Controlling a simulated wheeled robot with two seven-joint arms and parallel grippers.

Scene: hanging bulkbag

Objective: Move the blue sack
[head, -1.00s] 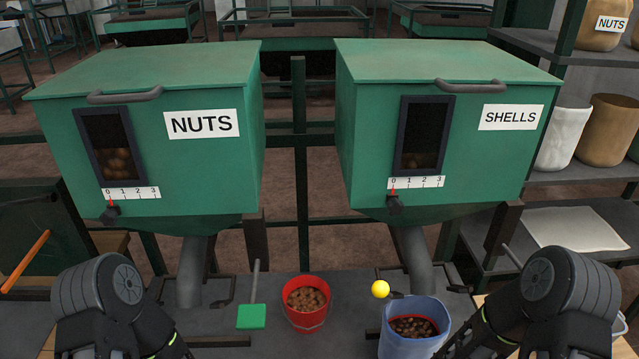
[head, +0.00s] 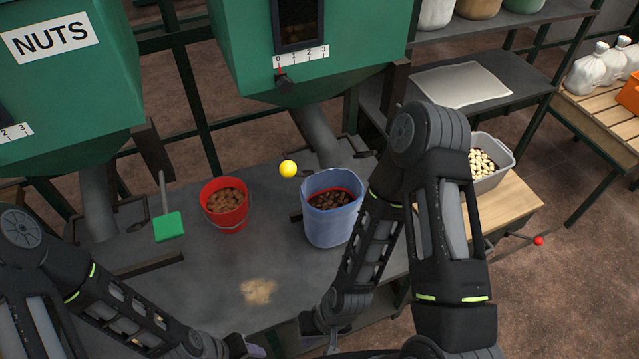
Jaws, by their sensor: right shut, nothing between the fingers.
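The blue sack (head: 332,222) stands upright and open on the grey bench, below the chute of the right hopper. A red rim shows inside its mouth, with dark brown pieces within. My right gripper (head: 322,338) is low in the head view, in front of the sack and apart from it. It is shut and empty. My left gripper (head: 248,346) is at the bottom edge, partly cut off, left of the right one and away from the sack. Its fingers are too hidden to tell open from shut.
A red bucket (head: 226,205) of brown nuts stands left of the sack. A yellow ball (head: 288,168) shows between them. A green scoop (head: 168,226) is farther left. A pale patch (head: 258,291) marks the bench front. A grey bin (head: 492,178) stands right, behind my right arm.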

